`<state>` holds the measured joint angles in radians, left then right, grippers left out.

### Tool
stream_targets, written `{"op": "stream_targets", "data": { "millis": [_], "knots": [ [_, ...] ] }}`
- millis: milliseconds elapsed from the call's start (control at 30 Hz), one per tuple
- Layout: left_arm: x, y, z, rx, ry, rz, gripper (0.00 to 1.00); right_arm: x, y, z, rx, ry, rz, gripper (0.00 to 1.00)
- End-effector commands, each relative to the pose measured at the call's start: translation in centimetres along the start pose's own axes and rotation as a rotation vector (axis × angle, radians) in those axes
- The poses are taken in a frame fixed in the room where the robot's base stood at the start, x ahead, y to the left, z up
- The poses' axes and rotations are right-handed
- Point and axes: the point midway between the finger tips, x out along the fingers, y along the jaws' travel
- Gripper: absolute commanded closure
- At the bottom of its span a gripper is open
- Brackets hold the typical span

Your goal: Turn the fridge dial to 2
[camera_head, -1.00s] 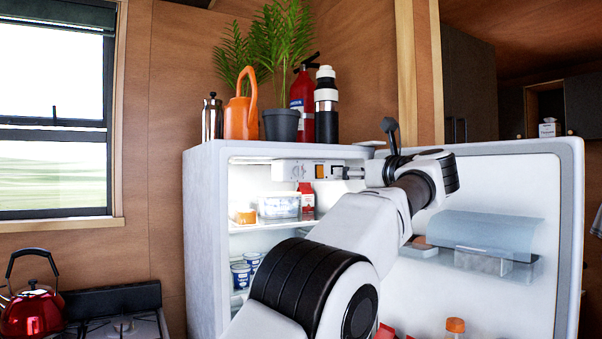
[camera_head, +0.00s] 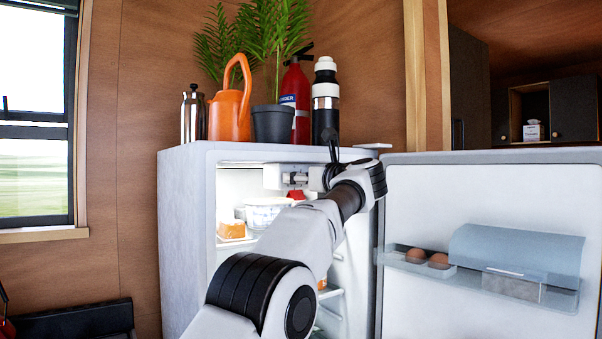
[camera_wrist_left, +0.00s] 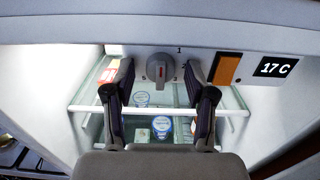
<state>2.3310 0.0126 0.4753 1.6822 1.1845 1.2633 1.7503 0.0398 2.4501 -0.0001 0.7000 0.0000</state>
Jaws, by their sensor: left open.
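The fridge (camera_head: 185,235) stands open with its door (camera_head: 470,210) swung to the right. The grey round dial (camera_wrist_left: 160,67) is on the panel inside the top of the fridge, in the left wrist view. Its grip bar looks about upright, with a small red mark near its lower end. A "1" is printed at its upper right; the other markings are too small or covered to read surely. My left gripper (camera_wrist_left: 161,84) is open, one finger on each side of the dial, with gaps visible. My right gripper is not in view.
An orange switch (camera_wrist_left: 226,68) and a display (camera_wrist_left: 276,67) reading "17 C" are right of the dial. Shelves (camera_wrist_left: 85,109) with food lie below. An orange watering can (camera_head: 229,115), plant pot (camera_head: 272,125) and bottle (camera_head: 326,105) stand on top.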

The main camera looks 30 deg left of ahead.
Motion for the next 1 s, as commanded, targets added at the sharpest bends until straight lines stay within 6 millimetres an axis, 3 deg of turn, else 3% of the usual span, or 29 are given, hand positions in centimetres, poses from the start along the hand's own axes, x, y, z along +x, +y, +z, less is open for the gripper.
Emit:
{"op": "stream_targets", "data": {
  "millis": [200,233,367,400,733,1000],
  "knots": [
    [0.1,0.0,-0.1,0.001,-0.001,-0.001,0.45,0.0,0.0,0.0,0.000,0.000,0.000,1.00],
    [0.1,0.0,-0.1,0.001,-0.001,-0.001,0.52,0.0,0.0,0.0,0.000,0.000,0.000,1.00],
    [0.1,0.0,-0.1,0.001,-0.001,-0.001,0.98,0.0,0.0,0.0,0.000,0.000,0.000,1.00],
    [0.1,0.0,-0.1,0.001,-0.001,-0.001,1.00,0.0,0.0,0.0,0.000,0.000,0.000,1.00],
    [0.1,0.0,0.0,0.022,-0.001,0.000,1.00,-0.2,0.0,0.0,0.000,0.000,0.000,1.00],
    [0.1,-0.1,0.1,0.138,0.001,0.000,1.00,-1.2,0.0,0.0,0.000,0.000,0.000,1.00]
  ]
}}
